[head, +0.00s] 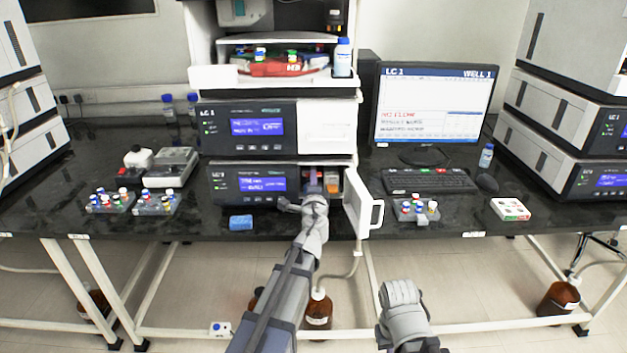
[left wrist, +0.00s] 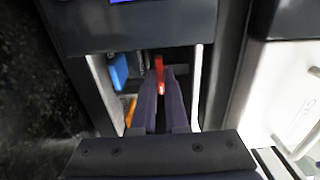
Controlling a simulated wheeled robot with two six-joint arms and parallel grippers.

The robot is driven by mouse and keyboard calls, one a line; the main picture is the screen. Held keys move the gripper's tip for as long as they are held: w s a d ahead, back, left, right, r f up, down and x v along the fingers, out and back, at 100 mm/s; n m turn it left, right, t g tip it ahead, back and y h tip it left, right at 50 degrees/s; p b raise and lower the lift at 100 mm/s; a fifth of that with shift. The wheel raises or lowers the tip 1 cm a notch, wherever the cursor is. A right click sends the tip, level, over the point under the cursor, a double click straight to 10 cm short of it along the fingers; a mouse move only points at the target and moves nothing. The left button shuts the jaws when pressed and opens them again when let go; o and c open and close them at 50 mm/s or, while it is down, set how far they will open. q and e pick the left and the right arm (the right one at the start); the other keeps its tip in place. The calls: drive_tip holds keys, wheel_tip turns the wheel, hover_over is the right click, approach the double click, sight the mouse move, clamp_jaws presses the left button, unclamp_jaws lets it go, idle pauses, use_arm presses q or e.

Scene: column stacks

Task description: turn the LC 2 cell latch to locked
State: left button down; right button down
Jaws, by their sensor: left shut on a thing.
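The open lower compartment of the middle stack (head: 250,185) holds a red lever (left wrist: 159,75), which looks like the latch. My left gripper (head: 316,183) reaches into this compartment. In the left wrist view its two dark fingers (left wrist: 160,85) are shut on the red lever's end, which points up between the fingertips. The lever's base and its exact turn are hidden by the fingers. A blue part (left wrist: 118,71) and an orange part (left wrist: 130,110) sit left of the fingers.
The white compartment door (head: 362,205) stands open to the right of my left arm. A blue block (head: 240,222) lies on the bench edge to the left. A vial rack (head: 415,210), keyboard (head: 432,181) and monitor (head: 432,105) stand to the right.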

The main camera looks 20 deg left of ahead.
use_arm(q)
drive_tip(key=shift+n, duration=0.4)
drive_tip(key=n, duration=1.2)
drive_tip(key=shift+n, duration=2.7)
drive_tip(key=c, duration=0.9)
unclamp_jaws()
drive_tip(key=shift+c, duration=0.2)
